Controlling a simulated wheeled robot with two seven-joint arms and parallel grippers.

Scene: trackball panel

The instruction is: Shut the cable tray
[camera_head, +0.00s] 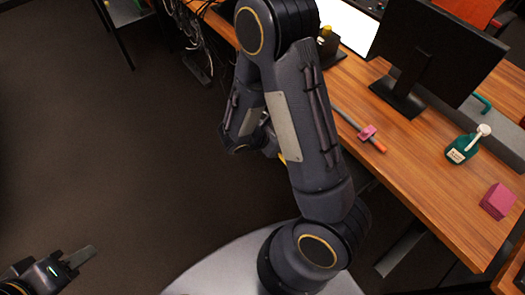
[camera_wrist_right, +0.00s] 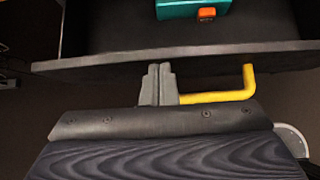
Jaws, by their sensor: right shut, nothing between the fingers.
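The cable tray appears in the right wrist view as a dark drawer-like tray, pulled open, with a long front panel (camera_wrist_right: 95,64). A yellow bent handle (camera_wrist_right: 225,96) is on the front side. A teal thing with an orange part (camera_wrist_right: 195,9) lies inside. My right gripper (camera_wrist_right: 158,70) is shut and empty, its fingertips at the front panel, just left of the handle's bend. I cannot tell whether they touch. In the head view my right arm hides most of the tray. My left gripper (camera_head: 78,262) is at the lower left, far from the tray; its opening is unclear.
A wooden desk (camera_head: 425,165) holds a monitor (camera_head: 435,45), a green bottle (camera_head: 462,148), a pink block (camera_head: 497,201) and a rod with a pink piece (camera_head: 367,132). Loose cables (camera_head: 195,50) hang at the desk's far end. The floor at the left is clear.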

